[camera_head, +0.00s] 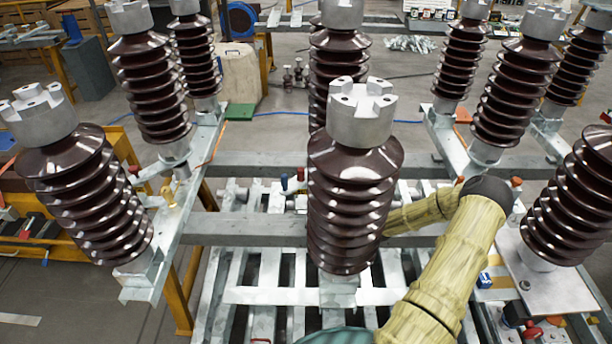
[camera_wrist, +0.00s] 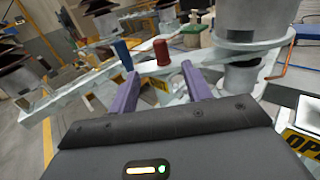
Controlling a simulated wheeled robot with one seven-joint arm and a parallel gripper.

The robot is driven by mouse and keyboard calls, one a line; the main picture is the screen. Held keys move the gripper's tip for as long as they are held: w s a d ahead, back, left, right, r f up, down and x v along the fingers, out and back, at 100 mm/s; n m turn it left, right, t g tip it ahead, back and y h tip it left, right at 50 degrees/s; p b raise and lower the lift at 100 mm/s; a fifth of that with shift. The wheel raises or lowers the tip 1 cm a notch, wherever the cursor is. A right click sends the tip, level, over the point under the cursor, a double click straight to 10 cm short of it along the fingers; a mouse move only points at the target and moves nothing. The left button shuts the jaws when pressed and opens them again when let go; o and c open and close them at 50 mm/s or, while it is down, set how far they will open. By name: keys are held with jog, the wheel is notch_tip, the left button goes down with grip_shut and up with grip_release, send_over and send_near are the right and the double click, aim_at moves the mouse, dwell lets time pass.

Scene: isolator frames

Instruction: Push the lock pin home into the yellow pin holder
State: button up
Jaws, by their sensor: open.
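In the wrist view the two purple fingers of my gripper (camera_wrist: 158,72) are apart, with nothing held between them. A red-capped pin (camera_wrist: 160,50) stands upright just beyond the gap between the fingertips, and a blue-capped pin (camera_wrist: 123,54) stands to its left, beyond the left fingertip. I cannot tell which is the lock pin. A yellow patch (camera_wrist: 160,86) shows between the fingers below the red cap; I cannot tell whether it is the pin holder. In the head view the blue cap (camera_head: 284,182) and red cap (camera_head: 300,174) show left of the centre insulator, which hides my gripper.
The brown centre insulator (camera_head: 352,190) stands in front of my arm. More insulators stand on both sides, one at left (camera_head: 85,190). Grey frame beams (camera_head: 250,228) cross the middle. In the wrist view a round metal base (camera_wrist: 240,75) stands close right of my right finger.

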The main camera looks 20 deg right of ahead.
aim_at(303, 174)
jog(key=p+x, duration=0.1)
jog(key=x, duration=0.4)
jog(key=shift+w+a, duration=0.1)
jog(key=shift+w, duration=0.25)
jog(key=shift+w+a+r, duration=0.15)
jog(key=shift+w+a, duration=0.05)
jog(key=shift+w, duration=0.15)
jog(key=p+x, duration=0.1)
jog(key=x, duration=0.3)
jog(key=shift+w, duration=0.2)
